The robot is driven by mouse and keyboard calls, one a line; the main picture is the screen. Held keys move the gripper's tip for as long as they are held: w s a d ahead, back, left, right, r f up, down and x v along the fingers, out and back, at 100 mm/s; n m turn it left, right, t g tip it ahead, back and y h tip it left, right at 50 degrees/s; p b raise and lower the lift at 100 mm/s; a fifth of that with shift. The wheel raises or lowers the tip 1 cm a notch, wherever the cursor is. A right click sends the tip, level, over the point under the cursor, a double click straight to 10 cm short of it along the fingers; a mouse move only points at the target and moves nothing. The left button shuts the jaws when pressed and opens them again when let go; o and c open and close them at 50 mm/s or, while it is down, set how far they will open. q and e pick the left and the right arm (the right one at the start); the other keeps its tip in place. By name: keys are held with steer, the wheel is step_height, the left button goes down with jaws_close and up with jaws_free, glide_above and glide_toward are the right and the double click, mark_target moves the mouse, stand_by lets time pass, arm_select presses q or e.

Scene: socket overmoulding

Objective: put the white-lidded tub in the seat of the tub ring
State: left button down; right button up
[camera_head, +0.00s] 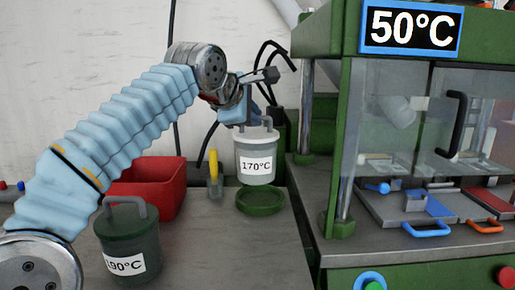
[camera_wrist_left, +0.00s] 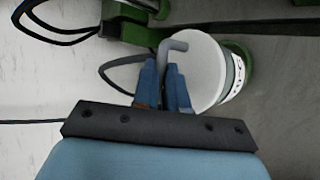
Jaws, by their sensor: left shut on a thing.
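The white-lidded tub (camera_head: 257,160) is grey with a "170°C" label and a grey handle on its lid. It hangs upright from my left gripper (camera_head: 248,118), which is shut on its handle. The green tub ring (camera_head: 260,201) lies on the bench just below the tub, and the tub looks a little above it. In the left wrist view the white lid (camera_wrist_left: 200,75) and bent handle show at the tips of the blue fingers (camera_wrist_left: 165,85), and part of the green ring (camera_wrist_left: 240,50) shows behind the tub. My right gripper is not in view.
A dark green tub (camera_head: 128,242) labelled "190°C" stands at the front left. A red bin (camera_head: 150,185) and a yellow-handled item (camera_head: 214,172) stand left of the ring. The green machine (camera_head: 343,150) with a "50°C" display stands close on the right.

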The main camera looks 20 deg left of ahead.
mark_target(256, 130)
arm_select(q)
steer(key=w+f, duration=0.2)
steer(key=f, duration=0.1)
steer(key=w+f, duration=0.1)
steer(key=shift+w+a+f+b, duration=0.25)
steer(key=shift+a+b, duration=0.05)
steer(key=shift+b, duration=0.05)
steer(key=f, duration=0.1)
steer(key=w+f, duration=0.1)
steer(key=shift+a+f+b, duration=0.15)
steer(key=shift+f+b, duration=0.2)
steer(key=shift+f, duration=0.75)
steer(key=c, duration=1.2)
jaws_free()
steer(key=shift+o, duration=0.2)
steer(key=v, duration=1.2)
